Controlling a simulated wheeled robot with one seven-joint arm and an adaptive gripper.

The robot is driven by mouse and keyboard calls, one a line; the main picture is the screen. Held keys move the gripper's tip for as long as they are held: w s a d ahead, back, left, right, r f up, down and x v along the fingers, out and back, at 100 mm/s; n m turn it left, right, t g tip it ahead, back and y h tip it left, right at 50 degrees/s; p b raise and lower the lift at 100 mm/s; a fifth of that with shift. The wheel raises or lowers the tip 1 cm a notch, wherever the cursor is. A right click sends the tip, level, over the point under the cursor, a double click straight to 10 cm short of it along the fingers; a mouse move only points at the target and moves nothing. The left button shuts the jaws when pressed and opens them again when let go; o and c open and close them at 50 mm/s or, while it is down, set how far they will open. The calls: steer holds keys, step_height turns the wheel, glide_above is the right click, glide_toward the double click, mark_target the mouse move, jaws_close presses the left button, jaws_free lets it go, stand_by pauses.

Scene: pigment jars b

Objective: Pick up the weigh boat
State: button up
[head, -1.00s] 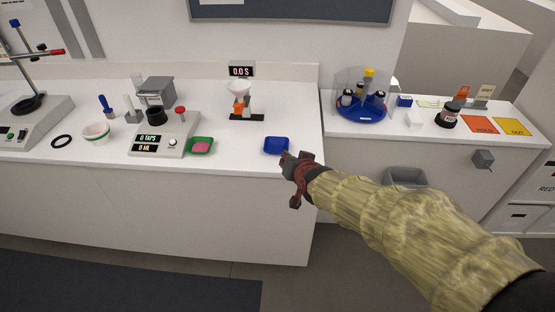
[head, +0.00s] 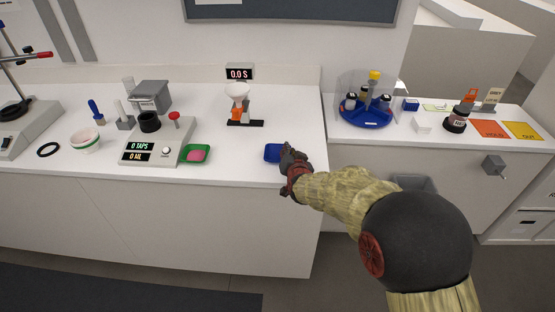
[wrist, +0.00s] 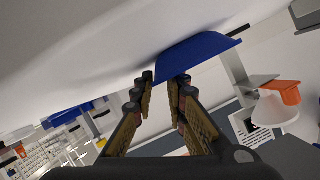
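The weigh boat looks to be the shallow blue dish (head: 272,152) on the white counter near its front edge. My gripper (head: 286,153) is at the dish's right side and hides part of it. In the wrist view, the blue dish (wrist: 200,52) lies just beyond the fingertips, with its near edge by the gap between them. My gripper (wrist: 165,79) shows there with its fingers apart and nothing clearly held. I cannot tell whether a finger touches the dish.
A green dish with a pink lump (head: 196,155) sits to the left, beside the scale-like device (head: 150,150). A funnel stand (head: 243,122) is behind the blue dish. A blue carousel of bottles (head: 366,116) stands on the right counter. The counter around the blue dish is mostly clear.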

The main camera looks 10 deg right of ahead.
steer(key=shift+w+f, duration=0.1)
steer(key=shift+w, duration=0.25)
steer(key=shift+c, duration=0.6)
jaws_close()
